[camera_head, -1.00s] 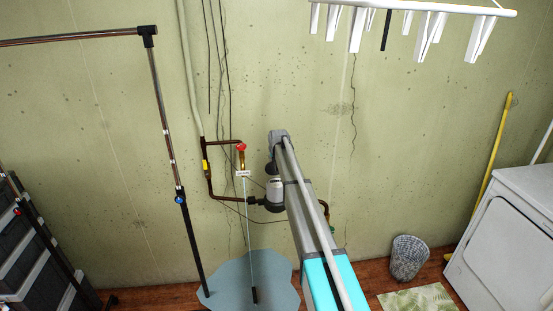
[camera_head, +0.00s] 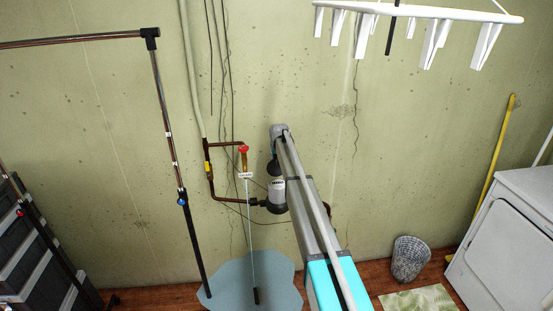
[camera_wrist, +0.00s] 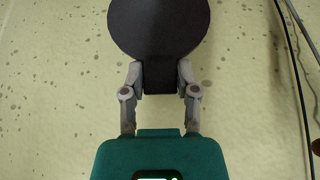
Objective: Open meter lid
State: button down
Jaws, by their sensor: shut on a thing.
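The water meter (camera_head: 278,190) is a pale cylinder with dark ends, set in copper pipe low on the wall and partly hidden by my arm. A dark rounded piece (camera_head: 273,166), which looks like its lid, stands raised above the meter body. In the wrist view the lid (camera_wrist: 158,28) is a flat dark disc with a square tab, cut off at the top edge. My gripper (camera_wrist: 160,78) is shut on the tab, one grey finger on each side. In the head view my gripper is hidden behind my arm.
A red valve handle (camera_head: 243,149) and copper pipe are just left of the meter. A metal rack pole (camera_head: 168,125) stands further left. A wire basket (camera_head: 411,258) and white dryer (camera_head: 505,240) are at right. A white clothes hanger (camera_head: 425,12) hangs above.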

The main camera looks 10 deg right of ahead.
jog(key=shift+w, duration=0.6)
jog(key=shift+c, duration=1.8)
grip_release()
jog(key=shift+s+f, duration=0.1)
jog(key=shift+s, duration=0.05)
jog(key=s+f+g, duration=0.2)
jog(key=s+g, duration=0.3)
jog(key=s, duration=5.4)
jog(key=shift+s+a, duration=0.15)
jog(key=shift+s, duration=0.05)
